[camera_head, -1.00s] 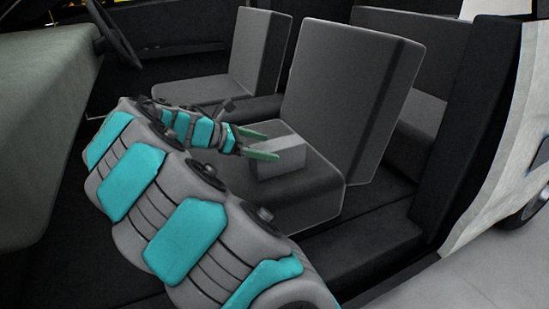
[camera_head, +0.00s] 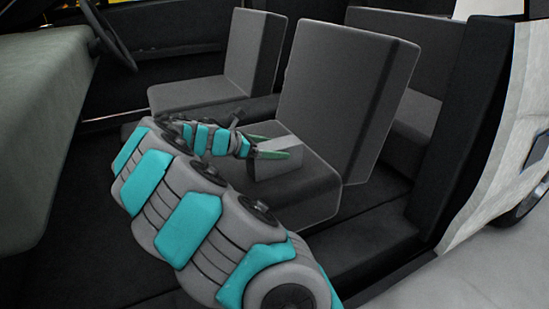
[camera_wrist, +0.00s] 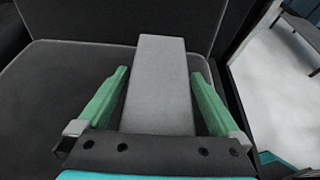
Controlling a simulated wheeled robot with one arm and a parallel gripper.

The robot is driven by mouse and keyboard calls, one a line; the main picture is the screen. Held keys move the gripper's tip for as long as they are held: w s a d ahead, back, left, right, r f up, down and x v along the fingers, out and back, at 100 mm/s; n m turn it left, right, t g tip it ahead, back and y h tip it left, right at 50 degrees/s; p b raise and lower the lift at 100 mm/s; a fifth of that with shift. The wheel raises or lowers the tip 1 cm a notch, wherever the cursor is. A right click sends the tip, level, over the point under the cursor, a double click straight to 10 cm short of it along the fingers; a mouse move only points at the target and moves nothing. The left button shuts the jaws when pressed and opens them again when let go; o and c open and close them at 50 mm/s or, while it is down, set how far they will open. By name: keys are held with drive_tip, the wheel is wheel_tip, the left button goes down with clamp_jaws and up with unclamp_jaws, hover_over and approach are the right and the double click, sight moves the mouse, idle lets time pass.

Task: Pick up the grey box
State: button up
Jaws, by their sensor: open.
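The grey box (camera_head: 280,158) rests on the cushion of the front car seat (camera_head: 310,190), near its backrest. In the wrist view the grey box (camera_wrist: 160,85) stands out between the two green fingers. My gripper (camera_head: 272,147) is open, with one finger on each side of the box. In the wrist view my gripper (camera_wrist: 160,105) shows a gap between each finger and the box, wider at the left. The near end of the box is hidden behind the dark gripper body.
The seat's backrest (camera_head: 345,85) rises behind the box. A second seat (camera_head: 205,93) stands farther back at the left. A steering wheel (camera_head: 110,35) and dashboard (camera_head: 35,120) are at the left. The door frame (camera_head: 470,130) bounds the right side.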

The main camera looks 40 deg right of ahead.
drive_tip(key=shift+d+f, duration=0.1)
drive_tip(key=shift+d, duration=0.15)
clamp_jaws()
idle(0.7)
